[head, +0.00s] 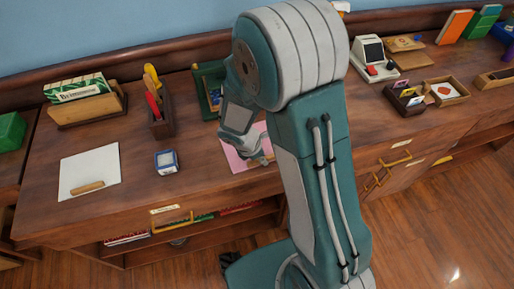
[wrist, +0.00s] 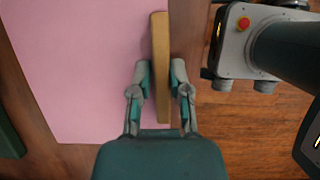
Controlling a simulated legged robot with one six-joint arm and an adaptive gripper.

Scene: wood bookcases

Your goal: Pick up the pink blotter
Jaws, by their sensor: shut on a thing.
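The pink blotter (head: 237,161) is a flat pink sheet at the desk's front middle, partly hidden by my arm in the head view. In the wrist view its pink sheet (wrist: 75,70) fills the left side, with a light wooden bar (wrist: 160,35) along its edge near the desk's front. My gripper (wrist: 160,72) has its fingers on both sides of this bar and is shut on it. In the head view my gripper (head: 262,157) is low over the blotter. I cannot tell whether the blotter is off the desk.
On the wooden desk (head: 120,210), left of the blotter, are a white sheet with a wooden bar (head: 90,165), a blue-and-white box (head: 166,162) and a pen holder (head: 160,115). A card machine (head: 375,58) and open wooden boxes (head: 445,91) stand right of my arm.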

